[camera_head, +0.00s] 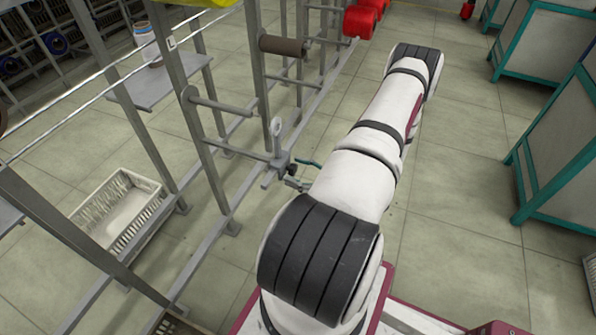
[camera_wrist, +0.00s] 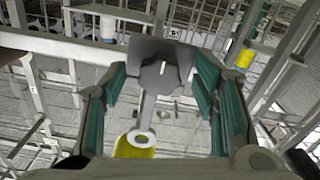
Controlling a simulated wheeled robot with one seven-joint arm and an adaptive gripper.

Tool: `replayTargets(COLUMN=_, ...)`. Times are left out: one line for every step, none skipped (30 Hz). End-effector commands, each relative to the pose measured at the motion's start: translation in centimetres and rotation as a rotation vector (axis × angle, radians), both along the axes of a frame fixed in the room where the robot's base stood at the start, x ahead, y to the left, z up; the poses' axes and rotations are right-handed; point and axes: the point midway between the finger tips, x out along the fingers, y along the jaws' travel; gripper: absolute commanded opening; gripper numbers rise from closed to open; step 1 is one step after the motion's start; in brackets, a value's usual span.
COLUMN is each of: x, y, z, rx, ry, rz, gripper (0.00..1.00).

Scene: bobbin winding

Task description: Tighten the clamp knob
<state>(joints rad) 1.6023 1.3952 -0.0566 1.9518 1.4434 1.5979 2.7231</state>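The clamp knob (camera_wrist: 160,76) is a dark grey lobed knob in front of a grey bracket plate in the wrist view. A grey stem runs from it down to a pale ring eyelet (camera_wrist: 141,139). My gripper (camera_wrist: 163,82) has its two teal-lined fingers apart, one on each side of the knob, with gaps visible between knob and fingers. In the head view, the knob (camera_head: 292,170) is a small dark shape on the clamp beside the rack post, under the upright eyelet (camera_head: 277,128). There a bit of teal finger (camera_head: 308,163) shows; my arm hides the rest.
A metal rack (camera_head: 225,190) with posts and rails stands left of my arm. A brown spool (camera_head: 283,46) and red spools (camera_head: 359,21) sit on its pegs. A pale basket (camera_head: 119,208) is at lower left. Teal-framed cabinets (camera_head: 555,140) stand right, with open floor between.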

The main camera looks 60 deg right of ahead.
Motion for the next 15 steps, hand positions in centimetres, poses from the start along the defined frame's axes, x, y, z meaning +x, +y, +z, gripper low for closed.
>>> replayTargets(x=0.0, y=0.0, z=0.0, rx=-0.001, ry=-0.001, rz=0.000, gripper=0.54)
replayTargets(x=0.0, y=0.0, z=0.0, rx=-0.001, ry=-0.001, rz=0.000, gripper=0.54)
replayTargets(x=0.0, y=0.0, z=0.0, rx=-0.001, ry=-0.001, rz=0.000, gripper=0.54)
replayTargets(x=-0.1, y=0.0, z=0.0, rx=-0.001, ry=-0.001, rz=0.000, gripper=0.54)
replayTargets(x=-0.2, y=0.0, z=0.0, rx=-0.001, ry=-0.001, rz=-0.001, gripper=0.54)
replayTargets(x=-0.4, y=-0.1, z=0.1, rx=-0.001, ry=-0.001, rz=-0.001, gripper=0.54)
replayTargets(x=-0.7, y=-0.1, z=0.1, rx=-0.001, ry=-0.001, rz=-0.002, gripper=0.54)
replayTargets(x=-1.0, y=-0.2, z=0.1, rx=-0.002, ry=-0.002, rz=-0.002, gripper=0.54)
replayTargets(x=-1.5, y=-0.2, z=0.1, rx=-0.001, ry=-0.001, rz=-0.002, gripper=0.54)
replayTargets(x=-2.0, y=-0.2, z=0.0, rx=-0.001, ry=-0.001, rz=-0.002, gripper=0.54)
replayTargets(x=-2.5, y=-0.3, z=0.0, rx=-0.001, ry=-0.001, rz=-0.003, gripper=0.54)
replayTargets(x=-3.3, y=-0.3, z=0.0, rx=-0.001, ry=0.000, rz=-0.003, gripper=0.54)
replayTargets(x=-3.9, y=-0.4, z=0.0, rx=-0.001, ry=-0.001, rz=-0.003, gripper=0.54)
replayTargets(x=-4.6, y=-0.4, z=0.0, rx=-0.001, ry=0.000, rz=-0.003, gripper=0.54)
replayTargets(x=-5.4, y=-0.5, z=0.0, rx=-0.001, ry=0.000, rz=-0.003, gripper=0.54)
